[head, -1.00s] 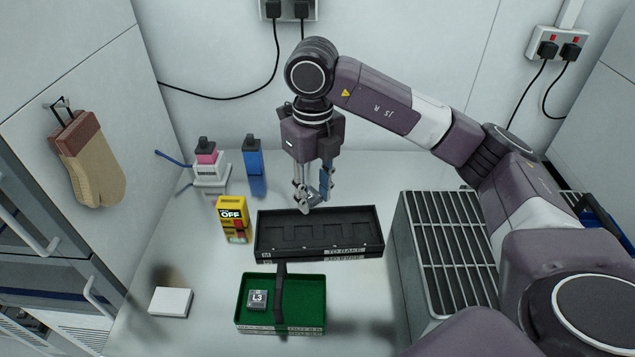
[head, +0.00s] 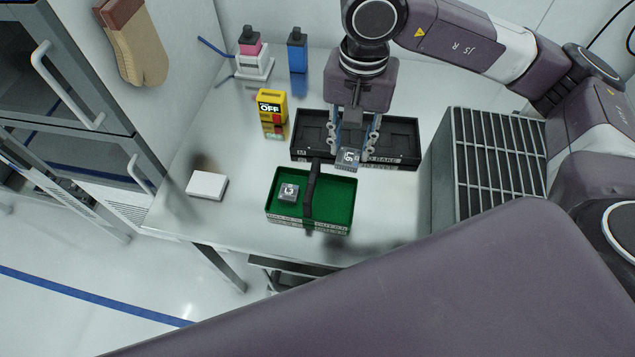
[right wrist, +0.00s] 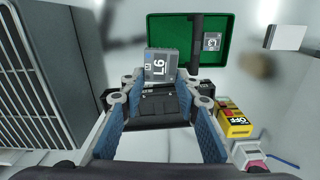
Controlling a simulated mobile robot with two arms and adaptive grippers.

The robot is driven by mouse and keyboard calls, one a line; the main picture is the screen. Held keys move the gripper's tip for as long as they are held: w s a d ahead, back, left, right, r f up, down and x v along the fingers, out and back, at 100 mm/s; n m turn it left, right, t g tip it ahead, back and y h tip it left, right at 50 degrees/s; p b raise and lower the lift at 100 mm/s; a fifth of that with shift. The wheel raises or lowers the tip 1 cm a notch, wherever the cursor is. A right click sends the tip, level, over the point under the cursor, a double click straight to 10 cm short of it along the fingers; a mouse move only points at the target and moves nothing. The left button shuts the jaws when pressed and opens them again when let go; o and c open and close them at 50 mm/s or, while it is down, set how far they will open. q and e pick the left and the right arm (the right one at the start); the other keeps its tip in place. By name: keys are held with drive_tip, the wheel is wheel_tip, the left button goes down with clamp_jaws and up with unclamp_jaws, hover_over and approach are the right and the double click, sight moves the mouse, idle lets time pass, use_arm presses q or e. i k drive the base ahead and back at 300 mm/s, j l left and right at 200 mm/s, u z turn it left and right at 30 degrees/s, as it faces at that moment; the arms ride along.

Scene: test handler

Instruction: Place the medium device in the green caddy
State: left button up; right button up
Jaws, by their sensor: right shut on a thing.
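My right gripper (head: 355,150) is shut on a grey square device (head: 347,159) marked L6, which also shows between the fingertips in the right wrist view (right wrist: 161,65). It is held above the front edge of the black tray (head: 405,125), behind and right of the green caddy. The green caddy (head: 335,205) has a dark handle (head: 312,188) across its middle. A smaller device (head: 288,192) marked L3 lies in its left compartment; the right compartment looks empty. In the right wrist view the caddy (right wrist: 165,30) is beyond the held device. My left gripper is not in view.
Blue (head: 297,50) and pink-topped (head: 250,60) bottles stand at the back. A white box (head: 207,185) lies left of the caddy. A grey slatted rack (head: 490,150) bounds the right side.

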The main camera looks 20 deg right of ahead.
sight(336, 204)
drive_tip(key=i+j, duration=0.1)
drive_tip(key=j, duration=0.3)
drive_tip(key=i+j, duration=0.1)
drive_tip(key=j, duration=0.3)
drive_tip(key=i+j+z, duration=0.1)
drive_tip(key=j+z, duration=0.3)
drive_tip(key=j, duration=0.25)
drive_tip(key=j+z, duration=0.35)
drive_tip(key=j, duration=0.3)
drive_tip(key=z, duration=0.45)
